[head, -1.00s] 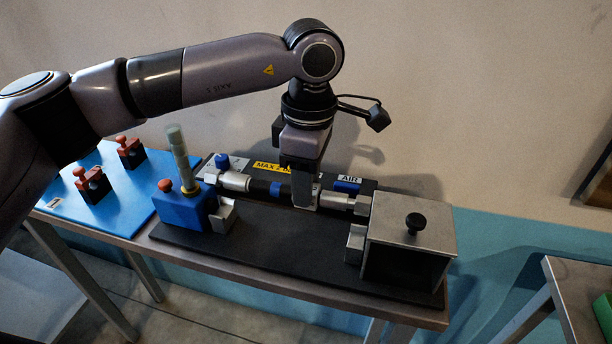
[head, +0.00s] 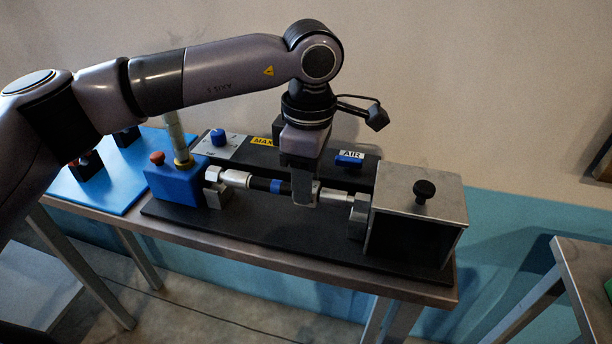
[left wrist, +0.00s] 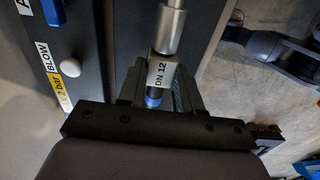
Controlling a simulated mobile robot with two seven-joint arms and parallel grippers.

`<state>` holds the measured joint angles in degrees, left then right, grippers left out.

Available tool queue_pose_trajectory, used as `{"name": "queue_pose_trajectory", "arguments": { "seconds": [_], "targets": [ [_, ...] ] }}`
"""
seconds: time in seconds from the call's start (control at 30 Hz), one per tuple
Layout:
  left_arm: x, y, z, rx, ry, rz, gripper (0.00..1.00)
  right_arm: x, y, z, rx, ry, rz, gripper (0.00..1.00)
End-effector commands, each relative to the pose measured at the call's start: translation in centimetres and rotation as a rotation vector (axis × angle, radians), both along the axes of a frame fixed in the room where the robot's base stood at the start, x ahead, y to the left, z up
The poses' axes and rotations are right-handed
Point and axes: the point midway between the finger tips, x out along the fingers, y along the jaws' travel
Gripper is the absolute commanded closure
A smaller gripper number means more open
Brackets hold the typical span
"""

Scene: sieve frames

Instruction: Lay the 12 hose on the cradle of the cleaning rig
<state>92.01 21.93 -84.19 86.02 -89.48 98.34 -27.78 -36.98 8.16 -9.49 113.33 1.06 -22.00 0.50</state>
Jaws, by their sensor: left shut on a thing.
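The hose (head: 260,184) is black with a blue band and silver end fittings. My left gripper (head: 304,196) is shut around it near its middle. In the left wrist view the hose's white "DN 12" label (left wrist: 163,73) sits between the fingers of my left gripper (left wrist: 160,85). The cleaning rig's black base (head: 270,225) lies on the bench. The hose spans above it, with its ends close to a left grey support (head: 218,194) and a right grey support (head: 357,220). I cannot tell whether it touches them. My right gripper is not in view.
A blue block (head: 172,185) with a red knob and upright post stands left of the hose. A metal box (head: 418,205) with a black knob stands at the right. A panel with an "AIR" label (head: 352,154) runs behind. A blue board (head: 110,192) lies farther left.

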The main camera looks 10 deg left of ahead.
Motion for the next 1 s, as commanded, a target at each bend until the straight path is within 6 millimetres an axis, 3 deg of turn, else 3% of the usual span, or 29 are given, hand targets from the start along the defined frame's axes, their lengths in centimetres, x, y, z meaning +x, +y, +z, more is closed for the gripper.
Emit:
{"name": "queue_pose_trajectory", "arguments": {
  "seconds": [1.0],
  "targets": [
    [0.00,-0.02,-0.65,0.000,-0.001,0.000,1.00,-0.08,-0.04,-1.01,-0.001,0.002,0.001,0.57]
  ]
}}
